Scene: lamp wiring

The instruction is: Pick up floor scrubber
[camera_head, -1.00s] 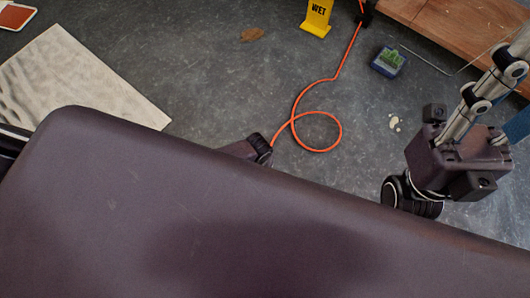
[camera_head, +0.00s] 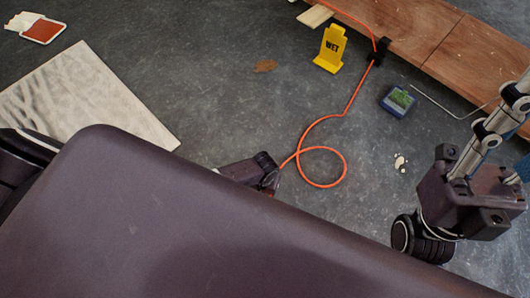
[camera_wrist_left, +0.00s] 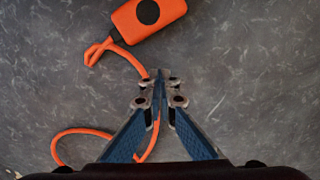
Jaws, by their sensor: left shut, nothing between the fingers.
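I cannot tell for certain which thing is the floor scrubber. A blue tray-like item with a green top (camera_head: 397,101) lies on the floor at right of centre in the head view. In the left wrist view an orange block with a black round spot (camera_wrist_left: 148,17) lies ahead of my left gripper (camera_wrist_left: 159,76), joined to an orange cord (camera_wrist_left: 131,58). That gripper is shut and empty, above the cord and apart from the block.
A yellow WET sign (camera_head: 330,48) stands near the top centre. A brown wooden platform (camera_head: 440,45) fills the top right. A pale mat (camera_head: 92,98) lies at the left, and a red-and-white item (camera_head: 38,28) at the top left. The cord (camera_head: 343,160) loops over clear grey floor.

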